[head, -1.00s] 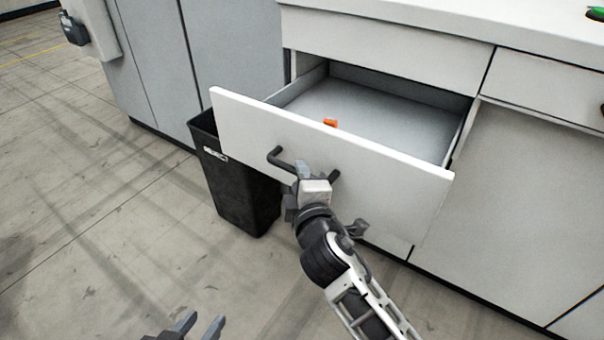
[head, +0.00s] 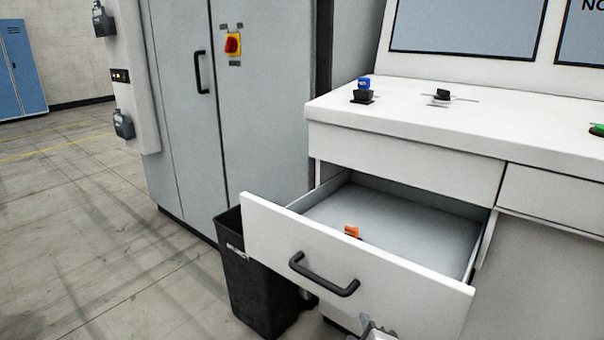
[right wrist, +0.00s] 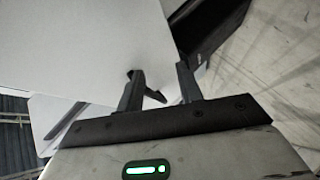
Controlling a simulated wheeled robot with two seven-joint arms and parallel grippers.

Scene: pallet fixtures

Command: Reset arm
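A white drawer (head: 345,262) stands pulled out from the white cabinet, with a black bar handle (head: 324,276) on its front. An orange object (head: 352,231) lies inside the drawer. My right gripper (head: 372,325) shows only in part at the bottom edge of the head view, below the handle and clear of it. In the right wrist view, its two dark fingers (right wrist: 159,70) stand apart, with a pale panel and a dark bar, probably the handle, beyond them. My left gripper is out of view.
A black bin (head: 255,285) stands left of the drawer. Grey tall cabinets (head: 255,130) with a red and yellow switch (head: 233,44) stand behind it. The white console top (head: 450,118) carries blue, black and green controls. The floor at left is clear.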

